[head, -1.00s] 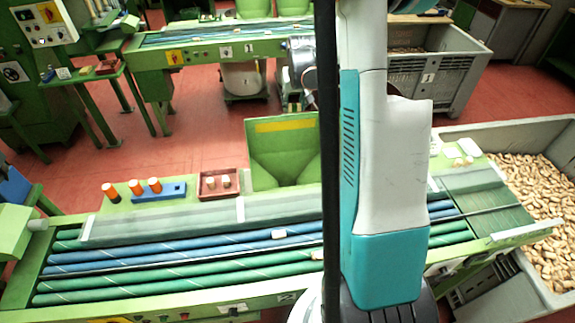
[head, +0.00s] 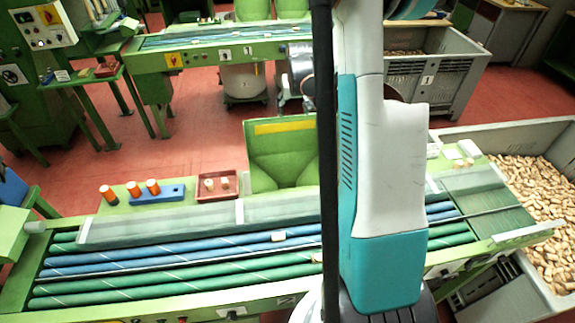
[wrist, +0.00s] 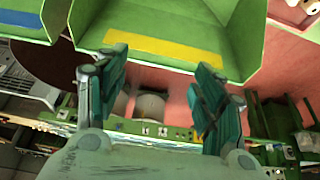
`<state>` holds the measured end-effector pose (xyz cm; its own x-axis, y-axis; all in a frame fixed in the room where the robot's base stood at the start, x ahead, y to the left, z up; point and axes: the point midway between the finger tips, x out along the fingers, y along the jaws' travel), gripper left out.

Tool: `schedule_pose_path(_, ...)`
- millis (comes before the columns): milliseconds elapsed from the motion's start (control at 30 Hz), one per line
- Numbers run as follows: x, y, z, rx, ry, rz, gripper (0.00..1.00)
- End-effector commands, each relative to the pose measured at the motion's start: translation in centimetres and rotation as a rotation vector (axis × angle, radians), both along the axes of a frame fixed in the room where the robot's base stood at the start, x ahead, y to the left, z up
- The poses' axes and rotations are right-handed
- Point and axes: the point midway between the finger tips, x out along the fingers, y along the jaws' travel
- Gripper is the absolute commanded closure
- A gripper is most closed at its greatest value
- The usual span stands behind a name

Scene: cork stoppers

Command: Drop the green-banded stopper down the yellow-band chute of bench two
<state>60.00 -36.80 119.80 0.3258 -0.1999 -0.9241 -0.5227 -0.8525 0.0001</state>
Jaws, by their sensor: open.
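In the head view my arm hides most of the gripper. Pale stoppers stand in a reddish tray (head: 216,196) left of the chute. A pale stopper (head: 278,236) lies on the rollers. I cannot make out a green band on any stopper.
A blue rack (head: 170,194) with orange cylinders stands left of the tray. A grey crate full of corks (head: 545,205) is at right. Bench one (head: 220,55) and another crate (head: 430,65) stand behind. Red floor lies between the benches.

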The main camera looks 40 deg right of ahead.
Motion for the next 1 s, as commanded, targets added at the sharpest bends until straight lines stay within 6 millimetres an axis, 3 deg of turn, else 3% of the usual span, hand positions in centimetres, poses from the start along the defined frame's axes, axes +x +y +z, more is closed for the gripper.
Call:
schedule_pose_path(167,-0.6,0.4,1.6,0.000,0.000,0.000,0.38)
schedule_pose_path(700,-3.5,2.1,9.9,0.000,0.000,0.000,0.38)
schedule_pose_path(1000,-3.9,2.4,11.0,0.000,0.000,0.000,0.38)
